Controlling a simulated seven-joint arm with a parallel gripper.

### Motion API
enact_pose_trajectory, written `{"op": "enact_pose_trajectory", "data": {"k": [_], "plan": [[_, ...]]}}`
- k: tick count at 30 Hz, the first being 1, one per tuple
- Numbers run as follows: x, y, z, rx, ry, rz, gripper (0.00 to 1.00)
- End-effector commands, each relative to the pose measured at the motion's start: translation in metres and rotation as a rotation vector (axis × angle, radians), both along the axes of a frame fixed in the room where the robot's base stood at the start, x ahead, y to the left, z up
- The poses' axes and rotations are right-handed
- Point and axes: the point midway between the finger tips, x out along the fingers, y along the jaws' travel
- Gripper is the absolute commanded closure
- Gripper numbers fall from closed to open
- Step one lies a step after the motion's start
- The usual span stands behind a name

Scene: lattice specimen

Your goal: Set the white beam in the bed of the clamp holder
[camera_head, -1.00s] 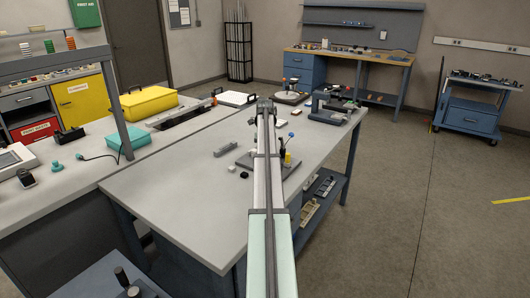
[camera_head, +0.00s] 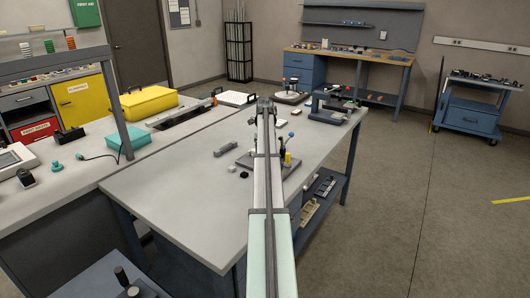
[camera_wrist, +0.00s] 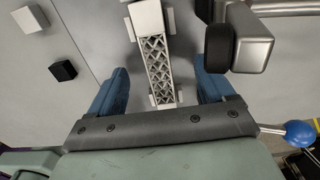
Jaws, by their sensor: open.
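The white beam (camera_wrist: 156,62), a lattice bar with a solid white end block, shows in the wrist view, running lengthwise between the blue fingers. My gripper (camera_wrist: 161,75) is open, with a gap on each side of the beam. Small white blocks (camera_wrist: 180,96) flank the beam near both ends. I cannot tell whether the beam rests fully down between them. The clamp holder shows as a grey base plate (camera_head: 250,160) on the table in the head view, partly hidden by my arm. A metal clamp arm with a dark pad (camera_wrist: 220,47) is beside the beam, at right.
A blue knob (camera_wrist: 299,133) is by the right finger. A black cube (camera_wrist: 62,70) and a white cube (camera_wrist: 29,18) lie left of the plate. A grey bar (camera_head: 226,151) lies on the table (camera_head: 180,195), whose near left part is clear.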

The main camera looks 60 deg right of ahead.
Motion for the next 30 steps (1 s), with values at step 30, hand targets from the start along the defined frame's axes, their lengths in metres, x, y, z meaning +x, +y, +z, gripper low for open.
{"op": "enact_pose_trajectory", "data": {"k": [30], "plan": [[0.000,0.000,0.046,0.000,0.000,0.000,0.18]]}}
